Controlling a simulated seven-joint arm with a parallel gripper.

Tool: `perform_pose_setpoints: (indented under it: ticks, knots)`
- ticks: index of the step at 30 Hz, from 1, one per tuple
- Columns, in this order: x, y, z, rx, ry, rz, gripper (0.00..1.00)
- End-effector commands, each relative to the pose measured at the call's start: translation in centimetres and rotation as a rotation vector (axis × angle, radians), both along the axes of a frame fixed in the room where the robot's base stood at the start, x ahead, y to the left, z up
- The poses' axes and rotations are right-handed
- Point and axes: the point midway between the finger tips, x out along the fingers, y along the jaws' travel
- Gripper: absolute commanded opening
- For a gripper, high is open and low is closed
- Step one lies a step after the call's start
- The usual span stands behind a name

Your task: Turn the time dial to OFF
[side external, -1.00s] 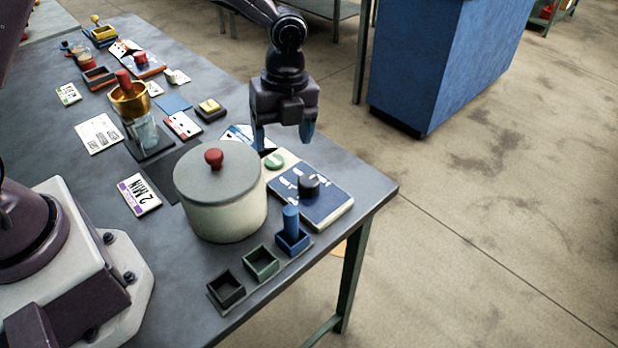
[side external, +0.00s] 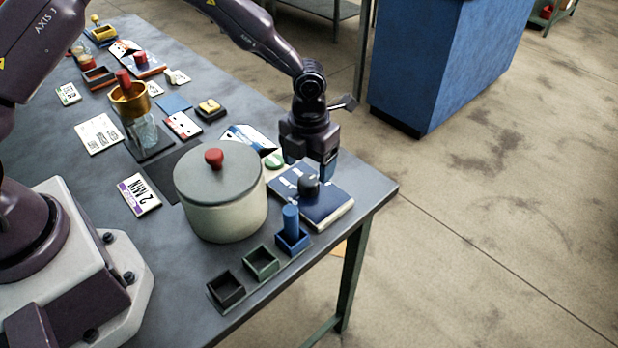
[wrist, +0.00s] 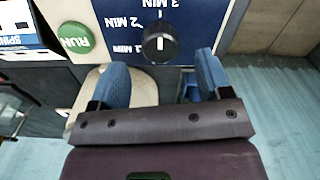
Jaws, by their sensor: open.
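The time dial is a round black knob (side external: 309,186) on a dark blue panel (side external: 325,211) near the table's right corner. In the wrist view the dial (wrist: 160,43) has a white mark, and the panel (wrist: 205,22) shows upside-down labels 1 MIN, 2 MIN and 3 MIN. The mark lies roughly along the picture's vertical, by the 3 MIN side. No OFF label is readable. My gripper (side external: 308,168) is open above the dial, pointing down. In the wrist view the blue fingers of my gripper (wrist: 160,65) stand apart, with the dial between and beyond their tips.
A green RUN button (wrist: 75,38) is beside the panel. A lidded pot (side external: 220,200) with a red knob stands close by at left. Small bins, including a blue one (side external: 292,241) holding a blue peg (side external: 291,217), sit in front. The table edge is close at right.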

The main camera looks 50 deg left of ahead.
Motion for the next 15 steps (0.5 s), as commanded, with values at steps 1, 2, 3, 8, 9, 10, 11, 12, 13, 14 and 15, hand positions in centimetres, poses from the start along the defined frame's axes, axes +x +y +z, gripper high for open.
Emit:
perform_pose_setpoints:
  ticks: [1,2,3,8,9,10,11,12,13,14,15]
  knots:
    - [0.0,0.0,-1.1,-0.001,0.003,0.0,0.71]
    - [0.0,0.0,-1.6,-0.001,0.003,0.0,0.71]
    - [0.0,0.0,-2.2,-0.001,0.003,0.0,0.71]
    - [0.0,0.0,-4.0,0.0,0.001,0.001,0.71]
    - [0.0,0.0,-4.2,-0.001,0.0,0.002,0.71]
    - [0.0,0.0,-4.4,-0.001,-0.001,0.002,0.71]
    - [0.0,0.0,-4.5,-0.001,-0.001,0.002,0.71]
    - [0.0,0.0,-4.6,-0.001,-0.001,0.002,0.71]
    - [0.0,0.0,-4.7,-0.001,-0.001,0.002,0.71]
    - [0.0,0.0,-4.7,-0.001,-0.001,0.002,0.71]
    - [0.0,0.0,-4.7,-0.001,-0.001,0.002,0.71]
